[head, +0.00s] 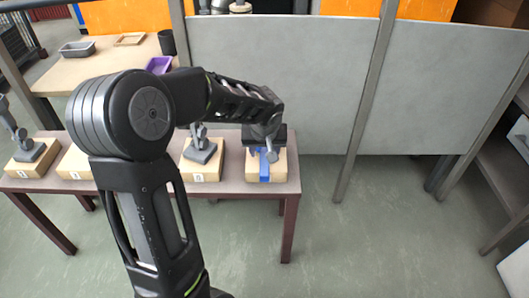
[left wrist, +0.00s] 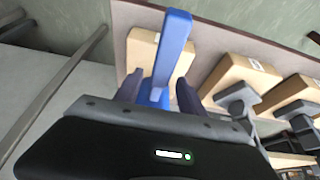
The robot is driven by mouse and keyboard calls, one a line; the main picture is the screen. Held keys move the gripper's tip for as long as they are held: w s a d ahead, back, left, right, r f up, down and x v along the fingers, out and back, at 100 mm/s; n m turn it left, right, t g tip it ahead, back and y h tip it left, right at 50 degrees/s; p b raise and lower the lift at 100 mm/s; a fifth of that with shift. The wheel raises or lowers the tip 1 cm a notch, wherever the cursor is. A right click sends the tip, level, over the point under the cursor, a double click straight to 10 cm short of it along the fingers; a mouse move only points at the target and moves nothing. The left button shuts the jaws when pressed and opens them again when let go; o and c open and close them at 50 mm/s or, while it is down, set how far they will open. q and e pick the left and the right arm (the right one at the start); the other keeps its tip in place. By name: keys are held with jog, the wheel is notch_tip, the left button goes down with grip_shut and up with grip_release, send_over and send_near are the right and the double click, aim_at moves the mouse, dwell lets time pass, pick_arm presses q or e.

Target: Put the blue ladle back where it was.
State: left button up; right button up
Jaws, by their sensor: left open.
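The blue ladle (head: 265,180) is at the rightmost wooden block (head: 281,170) on the long table, partly hidden under my left gripper. In the left wrist view the blue ladle (left wrist: 172,50) shows as a long blue bar, running from between the fingers out past the block (left wrist: 141,50). My left gripper (head: 264,150) is open over that block; in the left wrist view its two dark fingers (left wrist: 159,92) stand on either side of the blue part. I cannot tell whether either finger touches it. My right gripper is not in view.
Several more wooden blocks stand in a row to the left, including one with a grey fixture (head: 201,152). Grey partition panels (head: 280,75) rise behind the table (head: 231,187). A back table holds a purple tray (head: 159,65).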

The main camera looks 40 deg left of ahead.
pick_arm(q)
jog(key=p+v, duration=0.1)
jog(key=v, duration=0.8)
jog(key=shift+w, duration=0.1)
dwell(0.5)
